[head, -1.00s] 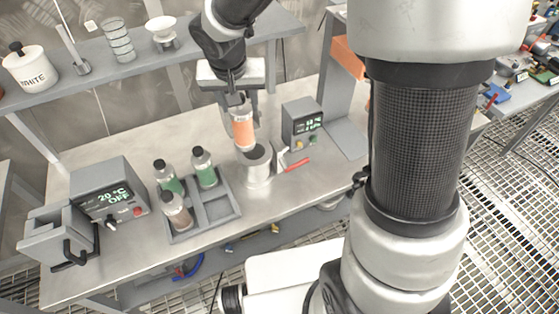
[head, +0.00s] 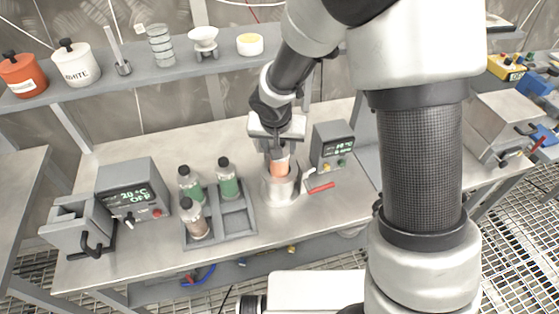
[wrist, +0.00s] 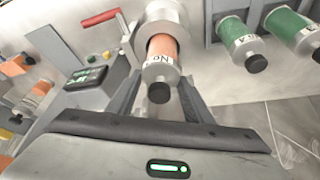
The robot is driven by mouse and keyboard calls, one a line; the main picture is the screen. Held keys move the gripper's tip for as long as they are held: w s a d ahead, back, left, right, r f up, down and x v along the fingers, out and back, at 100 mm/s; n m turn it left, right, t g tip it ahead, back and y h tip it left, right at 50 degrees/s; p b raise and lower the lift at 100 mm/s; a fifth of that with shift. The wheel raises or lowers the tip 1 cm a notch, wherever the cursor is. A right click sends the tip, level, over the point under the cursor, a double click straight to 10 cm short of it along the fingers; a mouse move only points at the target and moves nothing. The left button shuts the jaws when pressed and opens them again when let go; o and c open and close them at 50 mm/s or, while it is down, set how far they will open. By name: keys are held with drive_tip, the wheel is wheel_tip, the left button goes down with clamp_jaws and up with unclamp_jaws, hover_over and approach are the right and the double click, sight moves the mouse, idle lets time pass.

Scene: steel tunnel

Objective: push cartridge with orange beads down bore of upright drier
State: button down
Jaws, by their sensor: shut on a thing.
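The cartridge with orange beads (head: 280,168) stands upright, its lower part inside the bore of the upright drier (head: 279,190), a silver cylinder on the bench. In the wrist view the orange cartridge (wrist: 166,58) shows a white label and a dark cap, and its far end enters the drier's round mouth (wrist: 160,20). My gripper (head: 277,152) is shut on the cartridge's upper part, above the drier's rim. In the wrist view its fingers (wrist: 158,95) stand on both sides of the cap. How deep the cartridge sits is hidden by the drier's wall.
A grey rack (head: 232,220) left of the drier holds two green cartridges and a brownish one. A control box (head: 331,147) and a red-handled lever (head: 320,187) stand right of the drier. A heater box (head: 133,190) reads 20 °C OFF. A shelf with pots runs behind.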

sight(278, 169)
drive_tip(key=shift+f+b, duration=0.55)
drive_tip(key=shift+f, duration=1.95)
drive_tip(key=shift+f+b, duration=0.2)
drive_tip(key=shift+b, duration=0.1)
drive_tip(key=c, duration=0.9)
unclamp_jaws()
